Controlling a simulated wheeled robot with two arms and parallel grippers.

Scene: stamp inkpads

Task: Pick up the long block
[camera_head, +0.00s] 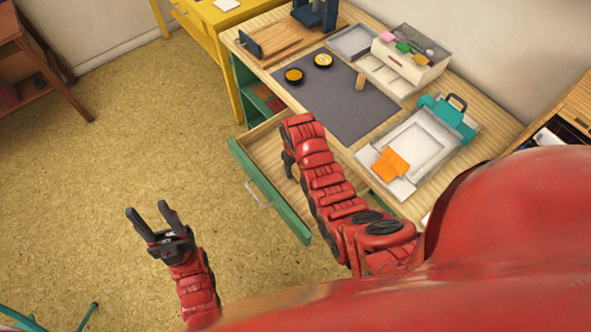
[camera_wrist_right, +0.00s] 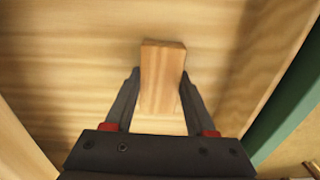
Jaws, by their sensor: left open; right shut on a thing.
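The long block (camera_wrist_right: 161,80) is a light wooden bar. In the right wrist view it sits between the two fingers of my right gripper (camera_wrist_right: 160,88), which is shut on it. The wooden floor of the open drawer (camera_wrist_right: 60,75) lies behind the block; I cannot tell whether the block touches it. In the head view my right gripper (camera_head: 289,165) reaches down into the drawer (camera_head: 262,150), and the arm hides the block. My left gripper (camera_head: 155,222) is open and empty above the floor, left of the drawer.
The drawer's green front (camera_head: 270,195) stands out from the desk. On the desk are a dark mat (camera_head: 345,110) with two round pads (camera_head: 293,76) and a small wooden piece (camera_head: 360,81). A grey tray (camera_head: 418,140) with orange pieces (camera_head: 390,163) is at the right.

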